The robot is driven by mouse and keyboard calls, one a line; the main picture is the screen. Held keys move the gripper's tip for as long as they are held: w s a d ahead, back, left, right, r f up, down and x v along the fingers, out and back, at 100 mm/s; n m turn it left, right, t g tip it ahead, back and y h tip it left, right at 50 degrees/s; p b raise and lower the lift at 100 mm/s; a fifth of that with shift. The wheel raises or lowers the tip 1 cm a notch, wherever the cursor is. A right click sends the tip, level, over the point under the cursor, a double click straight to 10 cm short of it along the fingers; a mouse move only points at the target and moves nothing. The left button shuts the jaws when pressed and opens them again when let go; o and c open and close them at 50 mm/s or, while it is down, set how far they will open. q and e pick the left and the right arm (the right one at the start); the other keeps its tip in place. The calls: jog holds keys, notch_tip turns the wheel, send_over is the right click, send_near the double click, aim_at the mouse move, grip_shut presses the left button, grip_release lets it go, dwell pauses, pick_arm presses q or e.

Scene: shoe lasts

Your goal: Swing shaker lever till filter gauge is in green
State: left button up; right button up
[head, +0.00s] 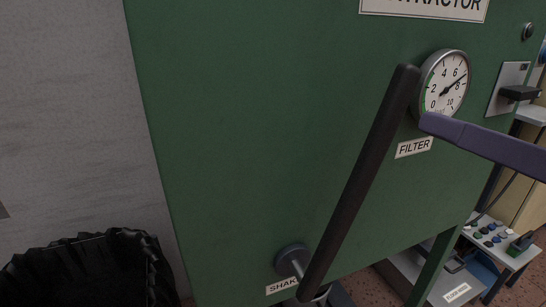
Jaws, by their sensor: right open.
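The shaker lever (361,180) is a long dark bar in the head view. It leans up to the right from a grey hub (292,258) beside the partly covered shaker label (283,286). The round white filter gauge (447,82) is just right of the lever's upper end. Its needle points between 6 and 8, outside the green band at the lower left of the dial. My right gripper (436,125) comes in from the right as a purple finger, just below the gauge. My left gripper is not in view.
The green extractor cabinet (230,130) fills most of the view. A black bin liner (85,268) stands at the lower left. A switch box (510,90) is on the cabinet right of the gauge. A bench with buttons (490,238) stands at the lower right.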

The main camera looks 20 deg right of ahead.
aim_at(402, 109)
jog(key=shift+t, duration=0.3)
jog(key=w, duration=0.9)
jog(key=shift+w+a+f, duration=0.1)
jog(key=shift+w+a, duration=0.1)
jog(key=shift+w, duration=0.15)
grip_shut()
dwell(1.0)
